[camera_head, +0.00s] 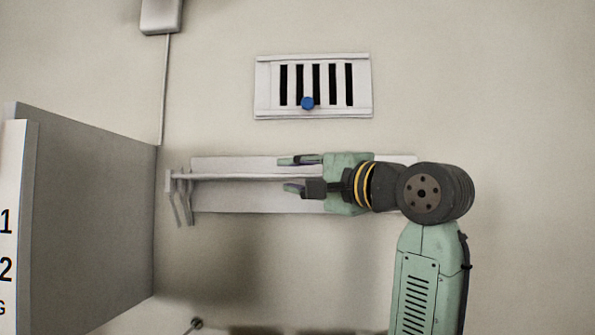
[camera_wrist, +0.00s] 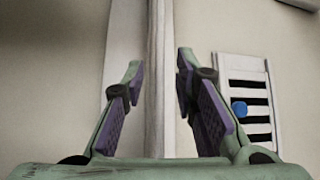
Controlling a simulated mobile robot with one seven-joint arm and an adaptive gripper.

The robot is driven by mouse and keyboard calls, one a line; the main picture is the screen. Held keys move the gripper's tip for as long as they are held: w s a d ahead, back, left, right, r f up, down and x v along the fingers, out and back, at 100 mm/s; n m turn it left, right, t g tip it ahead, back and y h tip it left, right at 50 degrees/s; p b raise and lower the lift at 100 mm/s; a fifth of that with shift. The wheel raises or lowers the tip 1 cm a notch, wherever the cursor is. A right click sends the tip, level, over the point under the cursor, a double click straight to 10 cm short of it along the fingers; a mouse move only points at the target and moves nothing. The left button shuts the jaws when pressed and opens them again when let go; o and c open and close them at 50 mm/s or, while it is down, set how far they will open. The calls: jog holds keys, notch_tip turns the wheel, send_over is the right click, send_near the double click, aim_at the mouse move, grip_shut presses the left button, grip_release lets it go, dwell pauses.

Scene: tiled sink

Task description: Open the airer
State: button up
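The airer (camera_head: 312,86) is a white wall vent with a row of black slots, which look open at least in part. A blue knob (camera_head: 307,103) sits at its lower middle. In the wrist view the airer (camera_wrist: 244,95) and its blue knob (camera_wrist: 239,108) show at the right, outside my right-hand finger. My gripper (camera_head: 287,175) is below the airer, pointing left, in front of the wall shelf. In the wrist view my gripper (camera_wrist: 158,65) is open, with the shelf's rail seen between its fingers. I cannot tell whether it touches the rail. Nothing is held.
A white wall shelf with a rail (camera_head: 240,176) runs along the wall under the airer, partly behind my gripper. A grey cabinet (camera_head: 85,220) stands at the left. A white box (camera_head: 161,15) with a cable hangs at the upper left. The wall right of the airer is clear.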

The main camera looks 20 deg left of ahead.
jog(key=shift+c, duration=0.5)
grip_shut()
dwell(0.4)
